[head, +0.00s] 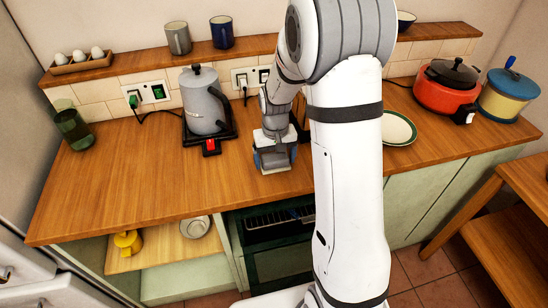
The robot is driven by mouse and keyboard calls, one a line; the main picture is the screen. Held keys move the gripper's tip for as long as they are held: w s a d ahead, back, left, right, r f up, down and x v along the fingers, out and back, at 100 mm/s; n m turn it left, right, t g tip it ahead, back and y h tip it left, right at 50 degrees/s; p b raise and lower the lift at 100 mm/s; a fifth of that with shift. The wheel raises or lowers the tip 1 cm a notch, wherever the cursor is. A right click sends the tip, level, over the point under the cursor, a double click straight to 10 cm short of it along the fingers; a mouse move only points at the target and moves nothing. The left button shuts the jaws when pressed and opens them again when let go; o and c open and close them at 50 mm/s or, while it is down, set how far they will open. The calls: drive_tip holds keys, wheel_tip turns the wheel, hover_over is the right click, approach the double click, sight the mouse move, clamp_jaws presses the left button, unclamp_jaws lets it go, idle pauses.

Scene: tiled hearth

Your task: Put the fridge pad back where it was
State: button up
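My gripper (273,160) points down at the wooden counter (130,185), to the right of the grey kettle. Its fingers are at or just above the counter surface. Small blue-grey patches show around the fingertips; I cannot tell whether they belong to the fingers or to a thing between them. I cannot make out the fridge pad for certain. A pale appliance front with handles, perhaps the fridge (35,285), shows at the lower left edge. My arm hides part of the counter's middle.
The grey kettle (203,100) stands on a dark base with a red switch. A green glass (73,130), a plate (398,128), a red cooker (446,88) and a blue-lidded pot (507,97) stand on the counter. The left front counter is clear.

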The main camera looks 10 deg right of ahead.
sight(275, 157)
drive_tip(key=shift+o, duration=1.4)
drive_tip(key=shift+r, duration=0.1)
wheel_tip(275, 157, up, 12)
drive_tip(key=s+r+t, duration=0.1)
drive_tip(key=s+r, duration=0.1)
drive_tip(key=s, duration=0.8)
drive_tip(key=s+r+t, duration=0.2)
drive_tip(key=s, duration=0.9)
drive_tip(key=shift+s+r, duration=0.15)
drive_tip(key=shift+r, duration=0.25)
drive_tip(key=shift+c, duration=0.6)
